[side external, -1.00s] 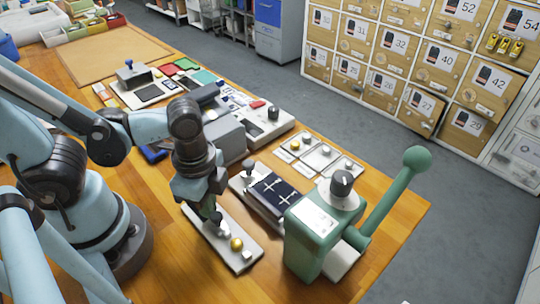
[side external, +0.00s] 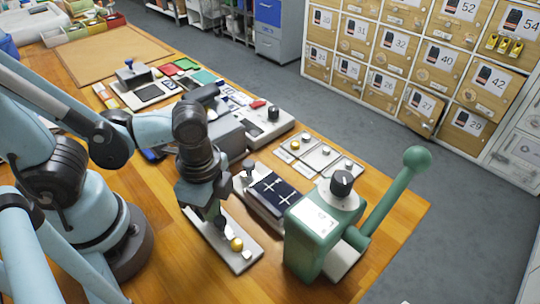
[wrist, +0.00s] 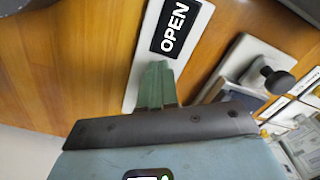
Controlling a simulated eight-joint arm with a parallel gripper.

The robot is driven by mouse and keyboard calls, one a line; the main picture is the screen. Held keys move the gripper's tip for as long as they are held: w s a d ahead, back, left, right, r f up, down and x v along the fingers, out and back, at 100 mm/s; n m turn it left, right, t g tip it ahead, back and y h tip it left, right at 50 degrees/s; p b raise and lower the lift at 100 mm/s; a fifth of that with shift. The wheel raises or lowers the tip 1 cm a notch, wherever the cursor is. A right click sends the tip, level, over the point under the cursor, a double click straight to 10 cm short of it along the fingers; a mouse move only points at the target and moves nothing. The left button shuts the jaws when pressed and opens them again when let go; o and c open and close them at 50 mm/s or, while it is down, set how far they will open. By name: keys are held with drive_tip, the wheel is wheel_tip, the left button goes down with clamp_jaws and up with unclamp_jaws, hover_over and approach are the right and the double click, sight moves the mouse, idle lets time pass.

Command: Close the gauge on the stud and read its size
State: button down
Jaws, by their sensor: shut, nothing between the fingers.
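A long white plate (side external: 217,238), which looks like the gauge, lies on the table below my gripper. A round brass-coloured piece (side external: 237,244), probably the stud, sits near its front end, beside a small pale block (side external: 247,255). In the wrist view the plate carries a black label reading OPEN (wrist: 175,27). My gripper (side external: 224,228) points down over the plate, just behind the brass piece. Its green fingers (wrist: 157,85) are together and hold nothing. Whether they touch the plate or a part on it cannot be told. The brass piece is not visible in the wrist view.
A green lever press (side external: 318,235) with a raised arm stands to the right. A dark pad with white crosses (side external: 270,192) and a black-knobbed fixture (side external: 249,166) lie close behind the plate. Small sample plates (side external: 318,157) lie farther back. Bare wood shows at the front right.

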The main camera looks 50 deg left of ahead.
drive_tip(key=shift+d, duration=0.6)
idle(0.6)
drive_tip(key=shift+a, duration=0.45)
drive_tip(key=shift+a, duration=0.15)
drive_tip(key=shift+r, duration=0.1)
wheel_tip(320, 180, up, 8)
idle(0.9)
drive_tip(key=w+a+r+n+t, duration=0.3)
drive_tip(key=w+a+n+t, duration=0.4)
drive_tip(key=w+a+n, duration=0.2)
drive_tip(key=w+n, duration=0.2)
drive_tip(key=n, duration=0.1)
drive_tip(key=shift+r, duration=0.2)
